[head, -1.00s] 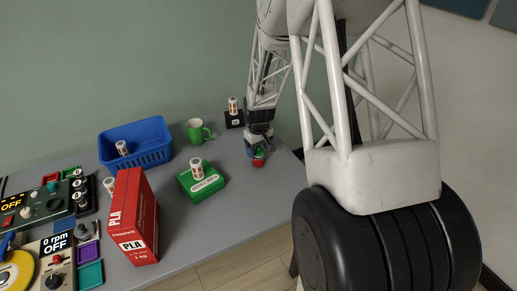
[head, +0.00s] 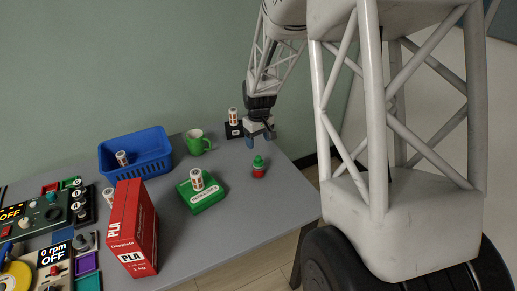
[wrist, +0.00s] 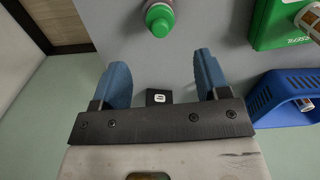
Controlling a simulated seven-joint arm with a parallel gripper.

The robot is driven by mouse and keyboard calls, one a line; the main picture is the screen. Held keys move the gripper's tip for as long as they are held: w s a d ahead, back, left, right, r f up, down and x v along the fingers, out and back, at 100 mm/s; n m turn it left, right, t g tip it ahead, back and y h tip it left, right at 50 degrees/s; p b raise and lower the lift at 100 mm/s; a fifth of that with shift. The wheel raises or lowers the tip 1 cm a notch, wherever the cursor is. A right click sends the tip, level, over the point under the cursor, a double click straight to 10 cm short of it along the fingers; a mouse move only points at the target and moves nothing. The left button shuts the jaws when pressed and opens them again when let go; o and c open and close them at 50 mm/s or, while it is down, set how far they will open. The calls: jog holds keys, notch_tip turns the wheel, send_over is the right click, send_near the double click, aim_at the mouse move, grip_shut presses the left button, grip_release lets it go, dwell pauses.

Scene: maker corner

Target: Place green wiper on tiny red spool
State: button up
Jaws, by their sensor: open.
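The green wiper (head: 258,160) sits on top of the tiny red spool (head: 259,172), near the table's right edge. The stack looks upright. In the wrist view the green wiper (wrist: 159,19) covers most of the red spool, and a little red shows around it. My gripper (head: 261,138) is open and empty, above and behind the stack in the head view. In the wrist view the blue fingers of my gripper (wrist: 162,72) are spread wide, apart from the wiper.
A green mug (head: 196,142) and a black stand with a can (head: 233,130) are behind. A green box (head: 207,198) with a can on it, a blue basket (head: 150,167) and a red PLA box (head: 131,228) stand to the left. Bare table surrounds the stack.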

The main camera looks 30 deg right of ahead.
jog(key=shift+r, duration=1.3)
jog(key=s+a+r+t, duration=0.1)
jog(key=s+a+r, duration=1)
jog(key=s+r, duration=0.3)
jog(key=s+a+r, duration=0.1)
jog(key=s+a, duration=0.2)
jog(key=s, duration=0.6)
jog(key=s+a+r+m+t, duration=0.1)
jog(key=s+a, duration=0.3)
jog(key=s, duration=0.6)
jog(key=shift+s+a+r+m+t, duration=0.2)
jog(key=shift+a+r+m+t, duration=0.1)
jog(key=shift+r, duration=0.2)
